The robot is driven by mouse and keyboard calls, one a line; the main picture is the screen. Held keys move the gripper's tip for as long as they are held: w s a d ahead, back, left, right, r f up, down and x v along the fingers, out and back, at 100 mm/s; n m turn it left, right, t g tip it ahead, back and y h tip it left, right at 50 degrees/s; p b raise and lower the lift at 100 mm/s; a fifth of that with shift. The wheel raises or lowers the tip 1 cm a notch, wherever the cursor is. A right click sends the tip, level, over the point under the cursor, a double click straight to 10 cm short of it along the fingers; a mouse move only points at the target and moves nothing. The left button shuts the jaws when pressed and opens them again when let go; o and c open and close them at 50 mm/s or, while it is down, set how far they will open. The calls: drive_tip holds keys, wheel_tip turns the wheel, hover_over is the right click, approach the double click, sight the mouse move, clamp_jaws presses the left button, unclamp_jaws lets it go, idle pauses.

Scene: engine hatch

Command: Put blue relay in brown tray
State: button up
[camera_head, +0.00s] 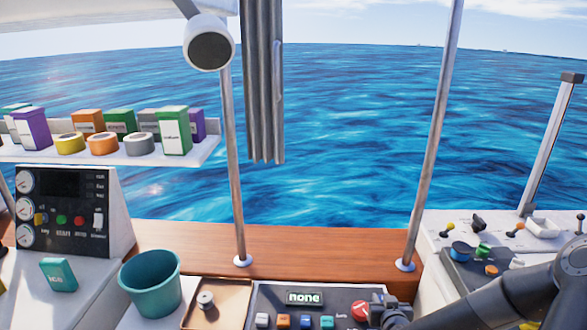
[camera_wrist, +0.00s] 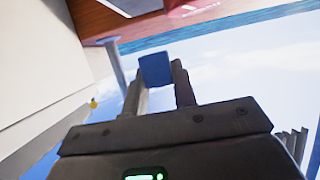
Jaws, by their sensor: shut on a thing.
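My gripper (camera_wrist: 158,76) is shut on a blue block, the blue relay (camera_wrist: 155,70), which sticks out past the fingertips in the wrist view. In the head view my gripper (camera_head: 384,311) is low at the right of the dark panel; the held relay cannot be made out there. The brown tray (camera_head: 232,292) lies left of that panel, at the bottom edge and partly cut off. A small whitish roll (camera_head: 206,299) stands in it. My gripper is to the right of the tray, apart from it.
The dark panel (camera_head: 345,291) has a "none" display, a red knob (camera_head: 361,311) and several small coloured blocks. A teal bucket (camera_head: 151,284) stands left of the tray. A pole (camera_head: 233,170) rises behind the tray. A shelf (camera_head: 190,155) with boxes hangs at upper left.

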drive_tip(key=w+a+n+y, duration=0.3)
drive_tip(key=w+a, duration=0.1)
drive_tip(key=a, duration=1.2)
drive_tip(key=n+g+y, duration=0.4)
drive_tip(key=n+y, duration=0.2)
drive_tip(key=y, duration=0.1)
approach(158, 308)
drive_tip(key=w+d+r, duration=0.5)
drive_tip(key=w+d, duration=0.2)
drive_tip(key=s+a+f, duration=0.1)
drive_tip(key=a+f, duration=0.1)
drive_tip(key=a, duration=0.1)
drive_tip(key=s+a+f, duration=0.1)
drive_tip(key=a+f, duration=0.1)
drive_tip(key=a, duration=0.2)
drive_tip(key=s+a+f, duration=0.1)
drive_tip(key=a+f, duration=0.1)
drive_tip(key=a, duration=0.1)
drive_tip(key=shift+a+f, duration=0.35)
drive_tip(key=shift+f, duration=0.05)
drive_tip(key=shift+a+f, duration=0.1)
drive_tip(key=shift+a, duration=0.1)
drive_tip(key=shift+f, duration=1.95)
drive_tip(key=shift+f, duration=0.1)
drive_tip(key=o, duration=1)
